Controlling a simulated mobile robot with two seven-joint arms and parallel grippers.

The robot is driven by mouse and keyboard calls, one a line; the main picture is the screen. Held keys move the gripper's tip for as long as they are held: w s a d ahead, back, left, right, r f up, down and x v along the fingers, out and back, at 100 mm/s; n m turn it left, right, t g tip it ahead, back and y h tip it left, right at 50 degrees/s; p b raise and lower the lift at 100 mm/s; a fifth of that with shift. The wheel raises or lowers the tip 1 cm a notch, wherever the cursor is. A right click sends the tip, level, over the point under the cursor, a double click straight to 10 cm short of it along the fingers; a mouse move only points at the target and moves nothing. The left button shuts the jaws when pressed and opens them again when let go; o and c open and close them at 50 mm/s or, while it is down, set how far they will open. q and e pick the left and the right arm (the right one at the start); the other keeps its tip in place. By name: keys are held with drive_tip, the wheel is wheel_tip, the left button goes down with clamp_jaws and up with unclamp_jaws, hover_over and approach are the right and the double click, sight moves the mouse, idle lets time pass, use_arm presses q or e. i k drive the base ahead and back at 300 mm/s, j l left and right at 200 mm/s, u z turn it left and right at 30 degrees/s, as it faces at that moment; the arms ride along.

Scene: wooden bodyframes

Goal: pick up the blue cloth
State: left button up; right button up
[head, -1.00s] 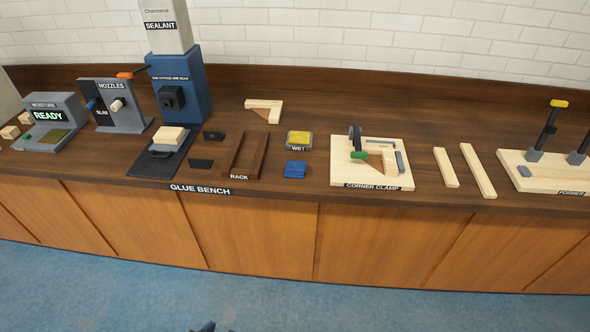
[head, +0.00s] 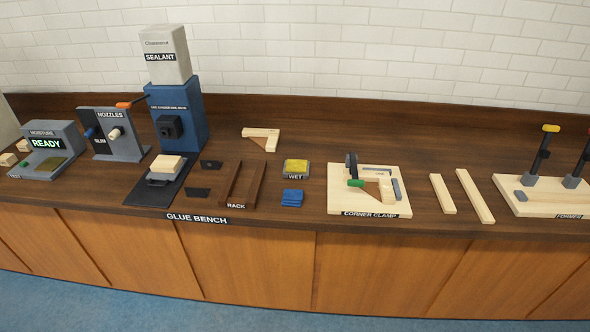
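The blue cloth (head: 292,198) lies folded on the dark wooden bench top, near its front edge. It sits just in front of the small tray labelled WET (head: 295,169), which holds a yellow pad. The rack is to its left and the corner clamp board to its right. Nothing covers the cloth. Neither of my grippers shows in the head view.
The rack (head: 233,200) and the corner clamp board (head: 338,203) flank the cloth. A blue sealant dispenser (head: 190,112) stands at the left. Two wooden strips lie right of the clamp board. Bare bench top (head: 330,139) is free behind the WET tray.

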sight(290, 197)
drive_tip(key=j+z, duration=0.1)
drive_tip(key=z, duration=0.35)
drive_tip(key=j+z, duration=0.15)
drive_tip(key=z, duration=0.3)
drive_tip(key=j+z, duration=0.35)
drive_tip(key=j, duration=0.2)
drive_tip(key=j+z, duration=0.3)
drive_tip(key=j, duration=0.2)
